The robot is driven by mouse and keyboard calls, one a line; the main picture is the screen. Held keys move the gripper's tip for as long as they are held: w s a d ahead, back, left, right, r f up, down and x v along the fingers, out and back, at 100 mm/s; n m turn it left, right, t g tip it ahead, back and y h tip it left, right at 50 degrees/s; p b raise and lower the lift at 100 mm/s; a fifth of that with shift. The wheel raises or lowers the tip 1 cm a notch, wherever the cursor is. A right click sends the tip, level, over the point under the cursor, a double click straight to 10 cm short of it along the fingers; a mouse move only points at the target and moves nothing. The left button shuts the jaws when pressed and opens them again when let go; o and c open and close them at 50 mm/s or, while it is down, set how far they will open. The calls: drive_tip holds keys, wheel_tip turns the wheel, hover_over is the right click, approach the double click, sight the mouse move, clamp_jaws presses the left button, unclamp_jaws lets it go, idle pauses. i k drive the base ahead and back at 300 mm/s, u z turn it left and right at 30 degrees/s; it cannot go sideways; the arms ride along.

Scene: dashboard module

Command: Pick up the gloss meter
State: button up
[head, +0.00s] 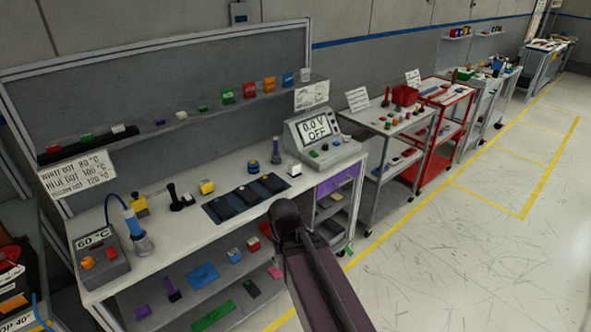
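I cannot tell for sure which object is the gloss meter; several small devices stand on the white workbench (185,239). A yellow and white block (207,187) stands upright near the bench's middle. A black upright device (175,197) and a yellow one with a dark top (140,205) stand to its left. My dark arm reaches up from the bottom, in front of the bench's front edge. My gripper's fingers do not show.
A grey box reading "60 °C" (101,259) stands at the bench's left end, beside a blue and white cylinder (137,235). A display unit reading "0.0 V OFF" (323,140) stands at the right end. Red and grey carts stand beyond. The floor (455,255) on the right is clear.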

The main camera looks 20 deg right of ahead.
sight(294, 167)
drive_tip(key=z, duration=0.05)
drive_tip(key=i, duration=0.95)
drive_tip(key=u, duration=0.05)
